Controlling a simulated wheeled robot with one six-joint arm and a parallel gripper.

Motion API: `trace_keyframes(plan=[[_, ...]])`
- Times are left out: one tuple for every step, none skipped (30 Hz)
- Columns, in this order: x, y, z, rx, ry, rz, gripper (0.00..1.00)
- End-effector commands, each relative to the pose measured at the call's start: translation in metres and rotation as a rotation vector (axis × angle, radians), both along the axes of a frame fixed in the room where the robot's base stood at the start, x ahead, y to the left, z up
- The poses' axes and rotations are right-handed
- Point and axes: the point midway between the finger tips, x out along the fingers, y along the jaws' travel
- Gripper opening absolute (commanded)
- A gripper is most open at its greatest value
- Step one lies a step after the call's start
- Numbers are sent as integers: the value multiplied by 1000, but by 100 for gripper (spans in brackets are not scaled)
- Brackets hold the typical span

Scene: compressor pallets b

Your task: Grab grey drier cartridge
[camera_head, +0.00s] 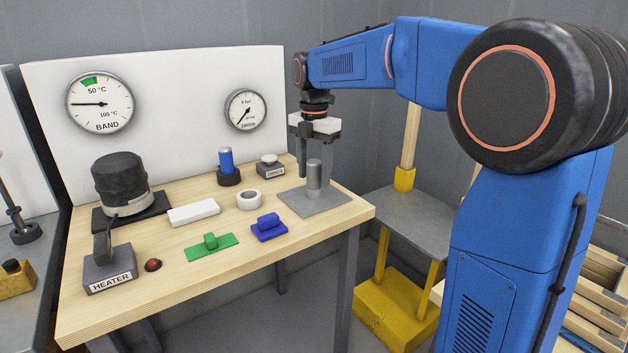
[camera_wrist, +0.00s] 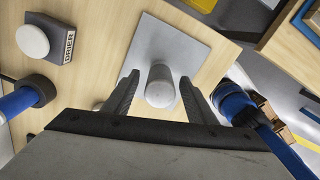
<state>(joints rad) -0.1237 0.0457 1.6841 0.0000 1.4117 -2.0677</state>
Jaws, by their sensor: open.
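The grey drier cartridge (camera_head: 314,178) is an upright grey cylinder on a flat grey square plate (camera_head: 331,203) at the right end of the wooden bench. My gripper (camera_head: 310,172) is pointing down at the cartridge, and its fingers overlap the cartridge's upper part in the head view. In the wrist view, my gripper (camera_wrist: 159,80) is open, with the cartridge (camera_wrist: 161,84) showing between its two dark fingers and a visible gap on each side. I cannot tell exactly how far down the cartridge the fingertips reach.
Left of the plate are a grey button box (camera_head: 270,170), a blue cylinder (camera_head: 226,160) in a dark cup, a white ring (camera_head: 249,201) and a blue block (camera_head: 269,229). A white gauge panel (camera_head: 180,80) backs the bench (camera_head: 225,265). The bench edge is close on the right.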

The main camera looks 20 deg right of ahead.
Motion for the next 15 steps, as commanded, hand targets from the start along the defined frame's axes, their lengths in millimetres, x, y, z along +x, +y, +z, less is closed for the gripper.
trace_keyframes(plan=[[0,0,0,0,0,0,52],[0,0,0,0,0,0,52],[0,0,0,0,0,0,52],[0,0,0,0,0,0,52],[0,0,0,0,0,0,52],[0,0,0,0,0,0,47],[0,0,0,0,0,0,40],[0,0,0,0,0,0,32],[0,0,0,0,0,0,23],[0,0,0,0,0,0,16],[0,0,0,0,0,0,9],[0,0,0,0,0,0,6],[0,0,0,0,0,0,6],[0,0,0,0,0,0,6],[0,0,0,0,0,0,6]])
